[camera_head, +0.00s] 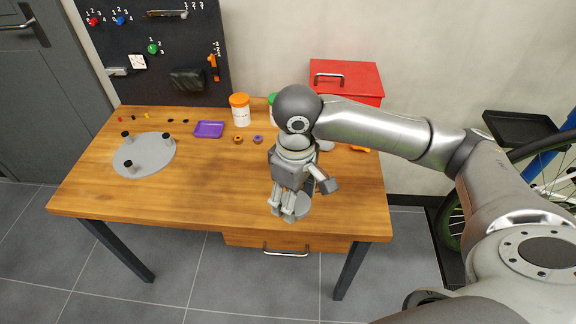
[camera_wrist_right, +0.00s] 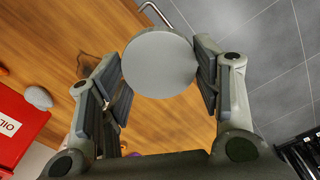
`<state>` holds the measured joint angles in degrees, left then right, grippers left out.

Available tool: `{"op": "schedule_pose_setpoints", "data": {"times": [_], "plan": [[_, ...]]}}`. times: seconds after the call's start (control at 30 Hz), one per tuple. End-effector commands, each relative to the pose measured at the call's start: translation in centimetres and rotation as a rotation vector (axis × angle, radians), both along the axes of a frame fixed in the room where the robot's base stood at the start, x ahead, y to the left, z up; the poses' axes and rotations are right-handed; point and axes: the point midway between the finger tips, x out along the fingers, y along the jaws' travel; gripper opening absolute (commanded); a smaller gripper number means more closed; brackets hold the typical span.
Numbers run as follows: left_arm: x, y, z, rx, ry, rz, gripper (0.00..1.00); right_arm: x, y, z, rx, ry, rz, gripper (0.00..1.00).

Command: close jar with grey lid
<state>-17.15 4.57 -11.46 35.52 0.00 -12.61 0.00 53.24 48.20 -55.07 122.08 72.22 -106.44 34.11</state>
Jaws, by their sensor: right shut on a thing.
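My right gripper (camera_head: 289,213) is above the front right part of the wooden table, pointing down. Its fingers are shut on a grey round lid (camera_head: 304,207). In the right wrist view the lid (camera_wrist_right: 160,65) is a flat grey disc between the two fingers (camera_wrist_right: 163,75), near the table's front edge. Whether a jar is under the disc is hidden. A white jar with an orange lid (camera_head: 240,112) stands at the back of the table. A green-lidded jar (camera_head: 272,99) beside it is partly behind my arm. My left gripper is not in view.
A red box (camera_head: 345,77) stands at the back right. A purple tray (camera_head: 209,129), small rings (camera_head: 238,139) and a grey round plate with black-topped pegs (camera_head: 146,153) lie on the wooden table (camera_head: 200,190). A small pale object (camera_head: 325,146) is behind my wrist. The table's front middle is clear.

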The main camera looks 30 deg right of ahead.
Motion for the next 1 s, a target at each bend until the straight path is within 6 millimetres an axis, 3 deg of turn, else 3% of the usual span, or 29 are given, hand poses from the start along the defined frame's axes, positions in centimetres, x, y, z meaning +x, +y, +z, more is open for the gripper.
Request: {"op": "schedule_pose_setpoints", "data": {"times": [0.2,0.4,0.77,0.93,1.0], "plan": [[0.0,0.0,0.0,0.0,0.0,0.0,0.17,-2.0,0.6,1.1,-0.001,0.002,-0.306,0.43],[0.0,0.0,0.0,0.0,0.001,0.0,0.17,-3.1,0.9,1.6,-0.003,0.007,-0.474,0.43],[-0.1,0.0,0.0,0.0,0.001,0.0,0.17,-3.3,0.9,1.7,-0.004,0.008,-0.519,0.43],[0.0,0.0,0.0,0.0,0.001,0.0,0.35,-3.3,0.9,1.7,-0.004,0.008,-0.519,0.43],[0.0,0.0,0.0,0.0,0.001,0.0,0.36,-3.3,0.9,1.7,-0.004,0.008,-0.519,0.43]]}}
